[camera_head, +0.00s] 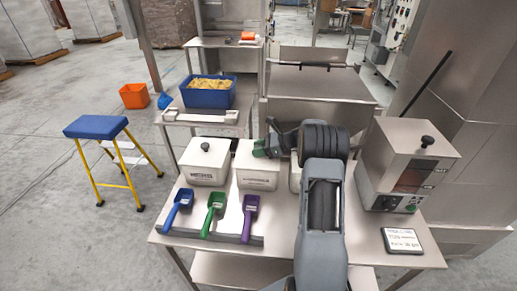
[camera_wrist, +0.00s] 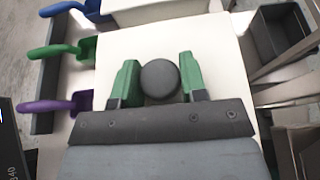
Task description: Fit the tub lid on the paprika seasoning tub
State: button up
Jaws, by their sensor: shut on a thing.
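My gripper (camera_head: 264,149) is shut on the round black knob (camera_wrist: 160,78) of a white lid (camera_wrist: 130,45), with one green finger at each side of the knob in the wrist view. In the head view this is at the middle white tub (camera_head: 257,178), which has a label too small to read. A white top shows over this tub beside my gripper. I cannot tell whether the lid rests fully on the rim. Which tub is the paprika one cannot be read.
A lidded white tub (camera_head: 206,163) stands left, and another tub (camera_head: 295,178) is mostly hidden behind my arm. Blue (camera_head: 178,208), green (camera_head: 213,212) and purple (camera_head: 249,214) scoops lie in front. A steel machine (camera_head: 393,170) and a small tablet-like panel (camera_head: 402,240) stand right.

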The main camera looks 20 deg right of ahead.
jog(key=shift+f, duration=0.1)
jog(key=shift+f, duration=0.15)
jog(key=o, duration=0.9)
jog(key=shift+o, duration=0.2)
